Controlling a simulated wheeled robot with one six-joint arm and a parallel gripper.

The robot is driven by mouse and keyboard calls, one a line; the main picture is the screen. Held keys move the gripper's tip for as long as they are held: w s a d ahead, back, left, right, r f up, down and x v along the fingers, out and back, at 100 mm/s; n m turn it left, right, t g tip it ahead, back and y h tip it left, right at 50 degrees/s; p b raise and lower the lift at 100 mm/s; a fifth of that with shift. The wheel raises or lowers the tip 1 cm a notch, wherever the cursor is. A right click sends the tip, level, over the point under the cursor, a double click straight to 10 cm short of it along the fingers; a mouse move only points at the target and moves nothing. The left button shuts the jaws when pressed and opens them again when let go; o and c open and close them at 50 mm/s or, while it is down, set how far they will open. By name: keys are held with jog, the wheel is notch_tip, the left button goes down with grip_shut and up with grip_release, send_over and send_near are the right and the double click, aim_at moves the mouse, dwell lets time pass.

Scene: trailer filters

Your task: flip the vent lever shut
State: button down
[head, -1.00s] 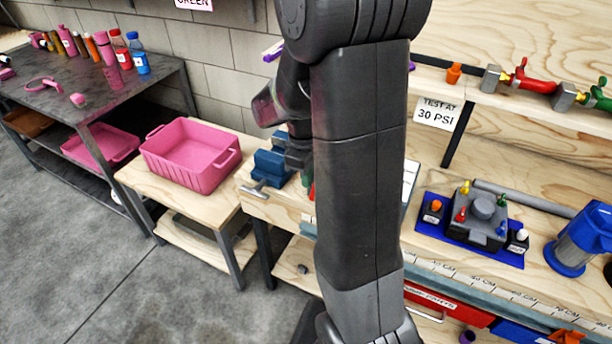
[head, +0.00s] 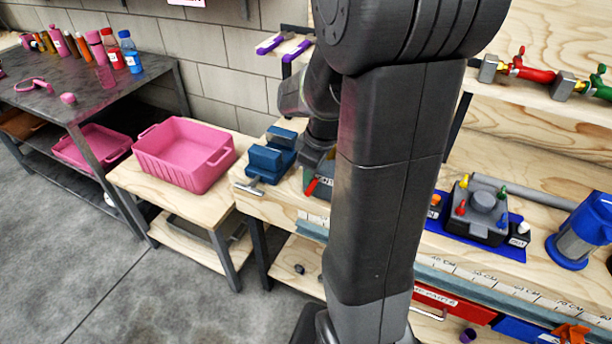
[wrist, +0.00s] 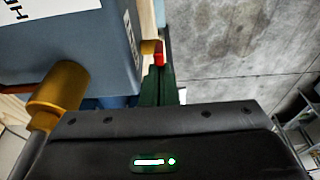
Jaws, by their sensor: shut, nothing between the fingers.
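A red lever (head: 312,187) shows at the front of a grey box (head: 326,176) on the wooden bench, just below my gripper. In the wrist view, a small red piece (wrist: 159,59), apparently the lever's end, sits beside a brass fitting (wrist: 150,46) at the side of the blue-grey box (wrist: 100,42). My gripper's dark green fingers (wrist: 160,74) are shut and empty. Their tips are at or very near the red piece; I cannot tell whether they touch. In the head view, my arm hides part of the box, and the fingertips are not clear.
A larger brass fitting (wrist: 58,88) with a pipe stands left of my fingers. A blue vise (head: 270,160) stands left of the box. A pink bin (head: 182,152) sits on a lower table. A manifold (head: 482,212) on a blue mat lies right of my arm. The floor is clear.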

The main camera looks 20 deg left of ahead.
jog(key=d+y+b, duration=0.1)
jog(key=b, duration=0.1)
jog(key=d+f+y+b, duration=0.1)
jog(key=y+b, duration=0.1)
jog(key=b, duration=0.1)
jog(key=shift+f, duration=0.15)
jog(key=y+b, duration=0.1)
jog(key=b, duration=0.2)
jog(key=d+y+b, duration=0.1)
jog(key=y+b, duration=0.1)
jog(key=b, duration=0.2)
jog(key=d+f+y+b, duration=0.1)
jog(key=b, duration=0.3)
jog(key=shift+s+d+t, duration=0.2)
jog(key=shift+d+t, duration=0.05)
jog(key=shift+t, duration=0.05)
jog(key=shift+d+b, duration=0.2)
jog(key=shift+b, duration=0.2)
jog(key=shift+a, duration=0.1)
jog(key=shift+a+f+b, duration=0.2)
jog(key=shift+a+b, duration=0.15)
jog(key=shift+a, duration=0.35)
